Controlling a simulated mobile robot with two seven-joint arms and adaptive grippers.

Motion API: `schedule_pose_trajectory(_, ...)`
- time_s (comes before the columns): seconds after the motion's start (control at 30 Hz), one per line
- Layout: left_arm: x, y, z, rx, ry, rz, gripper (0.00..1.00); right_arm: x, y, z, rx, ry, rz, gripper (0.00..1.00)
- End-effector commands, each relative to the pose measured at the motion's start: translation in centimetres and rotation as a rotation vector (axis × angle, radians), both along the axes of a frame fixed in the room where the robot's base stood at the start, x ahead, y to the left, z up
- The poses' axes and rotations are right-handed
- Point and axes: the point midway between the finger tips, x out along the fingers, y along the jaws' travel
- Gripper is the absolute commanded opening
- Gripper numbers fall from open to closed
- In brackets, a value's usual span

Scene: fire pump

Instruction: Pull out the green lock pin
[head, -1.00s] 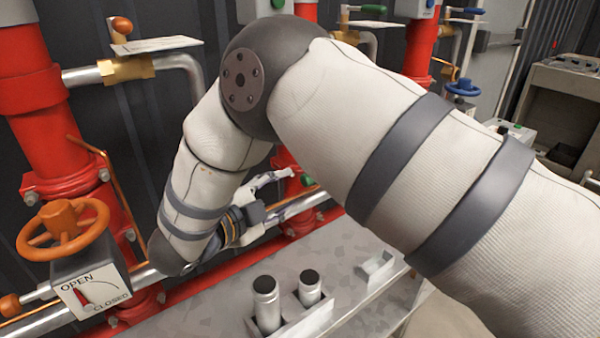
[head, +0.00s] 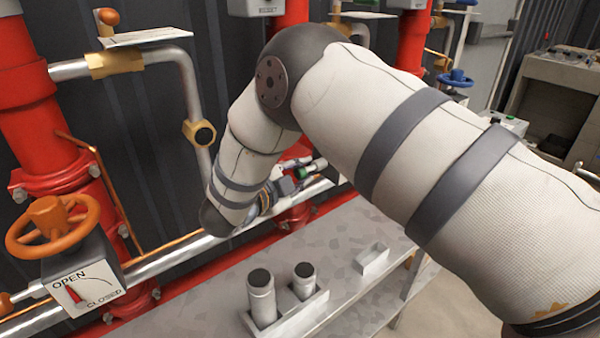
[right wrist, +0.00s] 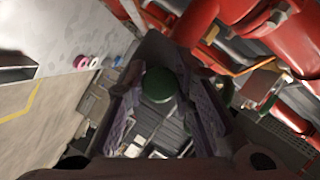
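The green lock pin (head: 303,172) shows only as a small green piece beside the pipe in the head view, partly hidden by my right gripper (head: 305,166). In the right wrist view its round green head (right wrist: 160,85) sits between the two fingertips of my right gripper (right wrist: 160,78). The fingers are spread, one on each side of the head. I cannot tell whether either finger touches it. The pin's shaft is hidden. My left gripper is in neither view.
An orange handwheel (head: 52,226) with an OPEN/CLOSED box (head: 84,283) is at the left. Red pipes (head: 48,120) stand behind. A grey bench (head: 215,318) holds a rack (head: 290,322) with two cylinders and an empty holder (head: 371,262). A blue handwheel (head: 455,78) is at the back.

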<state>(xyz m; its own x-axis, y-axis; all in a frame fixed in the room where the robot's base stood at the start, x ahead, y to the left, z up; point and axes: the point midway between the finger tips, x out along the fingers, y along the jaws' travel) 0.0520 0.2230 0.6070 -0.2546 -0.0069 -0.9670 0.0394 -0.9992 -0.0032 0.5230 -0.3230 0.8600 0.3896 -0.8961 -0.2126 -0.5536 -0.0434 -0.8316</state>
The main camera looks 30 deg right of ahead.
Motion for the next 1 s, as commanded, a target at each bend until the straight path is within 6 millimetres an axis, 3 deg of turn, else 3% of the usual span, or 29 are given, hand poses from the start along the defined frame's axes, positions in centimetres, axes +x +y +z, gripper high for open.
schedule_pose_trajectory(0.17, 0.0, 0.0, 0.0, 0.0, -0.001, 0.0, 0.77, 0.0, 0.4, 0.0, 0.0, 0.0, 0.001, 0.0)
schedule_pose_trajectory(0.4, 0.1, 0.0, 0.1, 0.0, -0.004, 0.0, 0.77, -0.2, 3.4, 0.0, 0.0, -0.001, 0.001, 0.0)
schedule_pose_trajectory(0.63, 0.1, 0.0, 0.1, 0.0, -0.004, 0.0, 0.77, -0.3, 3.6, 0.0, 0.002, 0.0, 0.002, 0.0)
schedule_pose_trajectory(0.67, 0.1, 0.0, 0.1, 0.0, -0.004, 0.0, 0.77, -0.3, 3.6, 0.0, 0.002, 0.001, 0.002, 0.26)
schedule_pose_trajectory(0.73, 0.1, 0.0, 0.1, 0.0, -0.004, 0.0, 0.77, -0.3, 3.6, -0.1, 0.002, 0.001, 0.002, 0.41)
schedule_pose_trajectory(1.0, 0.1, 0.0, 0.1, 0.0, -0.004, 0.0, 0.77, -0.3, 3.5, 0.0, 0.001, 0.0, 0.001, 0.45)
